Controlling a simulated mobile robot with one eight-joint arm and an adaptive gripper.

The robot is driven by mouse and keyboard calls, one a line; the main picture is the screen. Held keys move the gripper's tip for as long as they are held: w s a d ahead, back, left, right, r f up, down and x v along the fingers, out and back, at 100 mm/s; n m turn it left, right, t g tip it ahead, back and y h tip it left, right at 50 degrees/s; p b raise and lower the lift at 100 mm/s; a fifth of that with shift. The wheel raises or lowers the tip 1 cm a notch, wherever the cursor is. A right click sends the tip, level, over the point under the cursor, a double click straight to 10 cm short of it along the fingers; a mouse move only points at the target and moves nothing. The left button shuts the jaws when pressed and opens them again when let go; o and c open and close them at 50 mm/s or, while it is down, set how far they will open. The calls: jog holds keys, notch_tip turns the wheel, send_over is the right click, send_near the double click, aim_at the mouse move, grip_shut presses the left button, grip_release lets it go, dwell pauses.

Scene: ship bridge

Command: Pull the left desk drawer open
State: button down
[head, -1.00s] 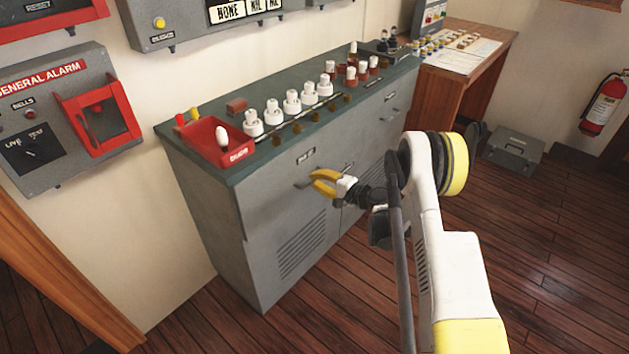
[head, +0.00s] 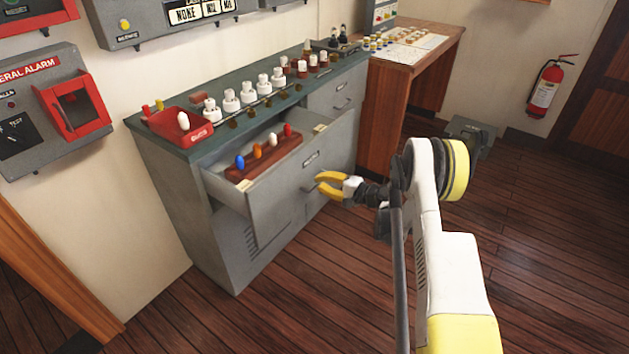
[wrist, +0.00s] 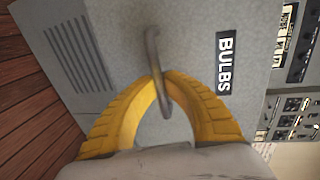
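The left desk drawer (head: 272,203) is a grey drawer pulled well out of the grey cabinet, its inside showing in the head view. Its front also fills the wrist view (wrist: 115,50), with a "BULBS" label (wrist: 225,62). A curved metal handle (wrist: 152,45) sits on that front. My gripper (head: 319,183) has yellow fingers at the handle, in front of the drawer. In the wrist view my gripper (wrist: 162,84) has its fingertips closed around the handle, one on each side.
In the drawer is a reddish-brown rack (head: 240,173) with several coloured bulbs. The cabinet's green top (head: 200,148) carries a red tray (head: 170,124) and white lamp parts. A second drawer (head: 345,88) at right is shut. The wooden floor (head: 330,290) before the cabinet is clear.

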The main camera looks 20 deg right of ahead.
jog(key=shift+f+v, duration=0.2)
jog(key=shift+v, duration=0.8)
jog(key=c, duration=1.5)
grip_release()
jog(key=shift+s, duration=0.15)
jog(key=v, duration=1.2)
